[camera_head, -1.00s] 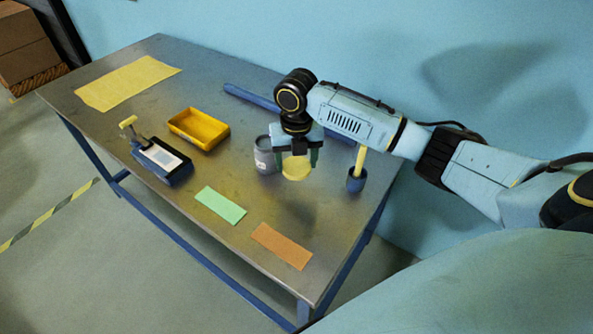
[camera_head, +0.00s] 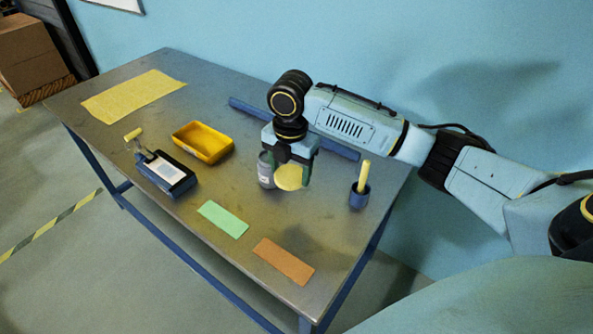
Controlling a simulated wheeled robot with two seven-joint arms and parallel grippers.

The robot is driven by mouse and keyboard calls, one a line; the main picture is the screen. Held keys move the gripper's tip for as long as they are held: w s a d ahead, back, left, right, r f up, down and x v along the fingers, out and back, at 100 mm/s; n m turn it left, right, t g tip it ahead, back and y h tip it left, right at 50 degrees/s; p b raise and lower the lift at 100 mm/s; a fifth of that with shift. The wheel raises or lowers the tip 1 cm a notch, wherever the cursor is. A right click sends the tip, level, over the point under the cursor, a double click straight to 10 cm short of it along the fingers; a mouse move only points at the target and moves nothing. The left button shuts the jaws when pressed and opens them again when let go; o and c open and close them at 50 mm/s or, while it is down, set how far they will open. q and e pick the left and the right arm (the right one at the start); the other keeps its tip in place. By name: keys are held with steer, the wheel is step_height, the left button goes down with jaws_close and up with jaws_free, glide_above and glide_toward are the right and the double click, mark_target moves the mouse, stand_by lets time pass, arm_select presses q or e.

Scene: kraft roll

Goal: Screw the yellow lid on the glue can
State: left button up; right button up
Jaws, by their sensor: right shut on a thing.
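The glue can (camera_head: 265,172) is a grey can with a pale label, standing on the metal table. My right gripper (camera_head: 291,176) points down and is shut on the yellow lid (camera_head: 288,178). The lid is a round yellow disc, tilted so that its face shows. It is just right of the can and overlaps its right side in this view; I cannot tell whether they touch. The gripper hides the can's top. My left gripper is not in view.
A blue cup with a yellow-handled tool (camera_head: 359,196) stands to the right. A yellow tray (camera_head: 203,142), a blue device with a yellow handle (camera_head: 165,174), green (camera_head: 222,218) and orange (camera_head: 283,261) cards and a yellow sheet (camera_head: 132,96) lie around. A blue bar (camera_head: 337,147) lies behind.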

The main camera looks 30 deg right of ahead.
steer(key=a+r+m, duration=0.1)
steer(key=m, duration=0.2)
steer(key=s+a+r+m, duration=0.1)
steer(key=m, duration=0.2)
steer(key=a+r+m, duration=0.1)
steer(key=m, duration=0.2)
steer(key=shift+s+r+m, duration=0.2)
steer(key=shift+r+m, duration=0.05)
steer(key=shift+m, duration=0.05)
steer(key=s+a+r+m, duration=0.3)
steer(key=m, duration=1.1)
steer(key=shift+s+r, duration=0.35)
steer(key=shift+s+d+m, duration=0.25)
steer(key=shift+d+m, duration=0.05)
steer(key=shift+d, duration=0.2)
